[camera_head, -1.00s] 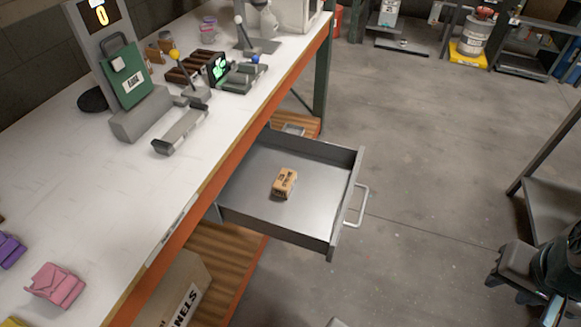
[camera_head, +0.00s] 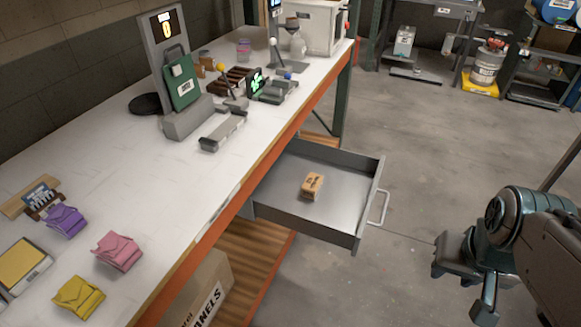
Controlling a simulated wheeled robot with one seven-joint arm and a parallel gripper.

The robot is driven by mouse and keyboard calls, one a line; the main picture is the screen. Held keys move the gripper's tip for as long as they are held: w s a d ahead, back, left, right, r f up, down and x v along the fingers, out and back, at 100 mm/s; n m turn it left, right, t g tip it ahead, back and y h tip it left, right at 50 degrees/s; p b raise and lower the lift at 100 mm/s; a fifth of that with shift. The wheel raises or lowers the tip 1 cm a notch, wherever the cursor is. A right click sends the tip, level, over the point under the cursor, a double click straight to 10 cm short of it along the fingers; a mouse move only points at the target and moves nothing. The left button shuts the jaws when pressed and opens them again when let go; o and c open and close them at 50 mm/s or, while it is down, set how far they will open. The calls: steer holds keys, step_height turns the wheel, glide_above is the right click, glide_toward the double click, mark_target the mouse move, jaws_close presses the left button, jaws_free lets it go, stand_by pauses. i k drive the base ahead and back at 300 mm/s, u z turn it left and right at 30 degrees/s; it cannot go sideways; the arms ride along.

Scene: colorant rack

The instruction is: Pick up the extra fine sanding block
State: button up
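A small tan block (camera_head: 312,186) with dark print lies in the open grey drawer (camera_head: 345,195) under the bench. The print is too small to read, so I cannot tell whether it is the extra fine sanding block. My gripper (camera_head: 464,285) is at the right, over the floor, well to the right of the drawer. Its fingers look spread apart with nothing between them.
The white bench (camera_head: 150,190) runs along the left, with a green-fronted device (camera_head: 181,82) and several tools towards its back. A cardboard box (camera_head: 205,290) stands on the wooden shelf below. The floor right of the drawer is clear.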

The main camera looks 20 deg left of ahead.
mark_target(313, 184)
steer(key=u, duration=0.6)
steer(key=i, duration=1)
steer(key=z, duration=0.05)
